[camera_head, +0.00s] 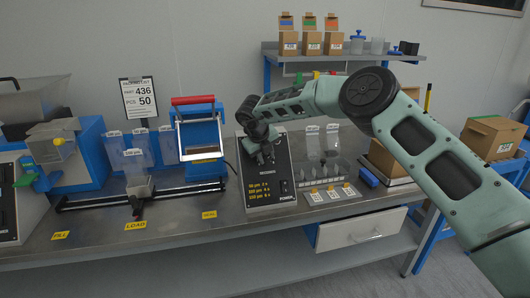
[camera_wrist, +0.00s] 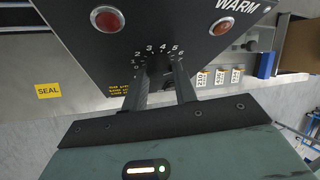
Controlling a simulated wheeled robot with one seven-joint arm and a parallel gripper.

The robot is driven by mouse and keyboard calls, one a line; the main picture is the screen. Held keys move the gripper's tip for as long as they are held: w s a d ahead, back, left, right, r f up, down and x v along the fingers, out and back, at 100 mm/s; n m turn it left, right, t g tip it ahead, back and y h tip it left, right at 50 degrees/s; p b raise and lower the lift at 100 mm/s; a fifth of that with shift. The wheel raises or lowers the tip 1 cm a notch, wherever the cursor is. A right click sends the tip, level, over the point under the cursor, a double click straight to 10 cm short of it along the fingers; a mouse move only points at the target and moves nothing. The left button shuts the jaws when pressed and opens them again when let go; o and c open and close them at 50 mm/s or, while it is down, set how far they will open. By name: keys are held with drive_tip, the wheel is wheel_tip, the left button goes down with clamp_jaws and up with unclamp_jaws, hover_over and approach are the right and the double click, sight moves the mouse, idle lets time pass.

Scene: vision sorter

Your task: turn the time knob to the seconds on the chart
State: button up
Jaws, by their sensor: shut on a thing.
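The black sloped control box (camera_head: 283,170) stands on the bench, right of the blue sealer. Yellow chart lines (camera_head: 260,191) on its lower face pair micron sizes with seconds; the seconds are too small to read surely. My gripper (camera_head: 264,156) reaches down onto the box face.
On the box are a red lamp (camera_wrist: 107,19), an orange lamp (camera_wrist: 222,26) marked WARM and a power switch (camera_head: 284,187). The blue sealer (camera_head: 202,137) with a red handle stands left. A labelled rack (camera_head: 327,171) stands right. A clipboard (camera_head: 139,99) reads part 436, pcs 50.

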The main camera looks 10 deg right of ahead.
drive_tip(key=shift+f+m, duration=0.15)
drive_tip(key=shift+m, duration=0.25)
drive_tip(key=o, duration=1)
drive_tip(key=shift+d, duration=0.1)
drive_tip(key=v, duration=1.1)
drive_tip(key=b+v, duration=0.1)
drive_tip(key=v, duration=0.5)
drive_tip(key=shift+s+d+r, duration=0.1)
drive_tip(key=shift+d+r, duration=0.2)
drive_tip(key=shift+r, duration=0.1)
